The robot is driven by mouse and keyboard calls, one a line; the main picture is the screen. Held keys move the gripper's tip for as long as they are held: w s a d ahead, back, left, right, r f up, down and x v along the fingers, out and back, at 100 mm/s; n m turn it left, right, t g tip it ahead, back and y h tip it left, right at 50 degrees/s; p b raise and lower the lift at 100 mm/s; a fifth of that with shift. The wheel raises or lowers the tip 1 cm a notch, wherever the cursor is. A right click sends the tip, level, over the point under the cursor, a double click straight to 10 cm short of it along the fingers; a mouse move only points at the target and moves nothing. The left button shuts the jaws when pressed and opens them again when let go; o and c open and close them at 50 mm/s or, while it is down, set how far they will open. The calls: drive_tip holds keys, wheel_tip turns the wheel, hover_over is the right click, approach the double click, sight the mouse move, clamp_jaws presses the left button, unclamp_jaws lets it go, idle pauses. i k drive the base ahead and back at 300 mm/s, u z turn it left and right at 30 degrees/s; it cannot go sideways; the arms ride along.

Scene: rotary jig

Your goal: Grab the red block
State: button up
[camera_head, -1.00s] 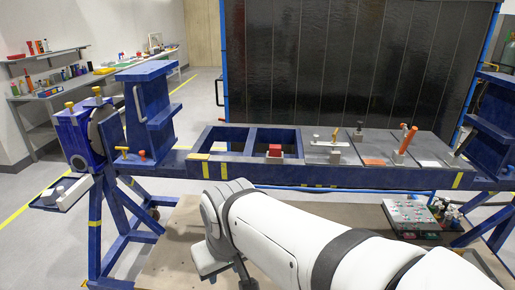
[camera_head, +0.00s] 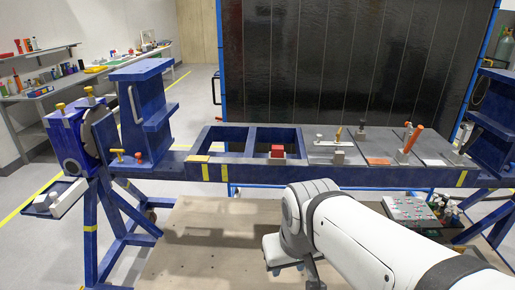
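The red block (camera_head: 277,152) sits on the front beam of the blue rotary jig (camera_head: 212,170), at the front edge of the right open frame bay. It is small and stands apart from my arm. My white arm reaches in from the lower right, with its wrist below and slightly right of the red block, in front of the jig. My gripper (camera_head: 314,284) shows only in part as dark pieces at the bottom of the picture, under the wrist. Its fingertips are hidden or cut off, so its opening does not show.
Grey plates with clamps and an orange-handled tool (camera_head: 413,138) cover the jig's right half. Blue uprights stand at both jig ends. A dark curtain (camera_head: 350,60) hangs behind. Floor space below the jig's left half is clear.

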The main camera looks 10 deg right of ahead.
sight(278, 150)
drive_tip(key=u, duration=0.05)
drive_tip(key=i, duration=1)
drive_tip(key=z, duration=0.05)
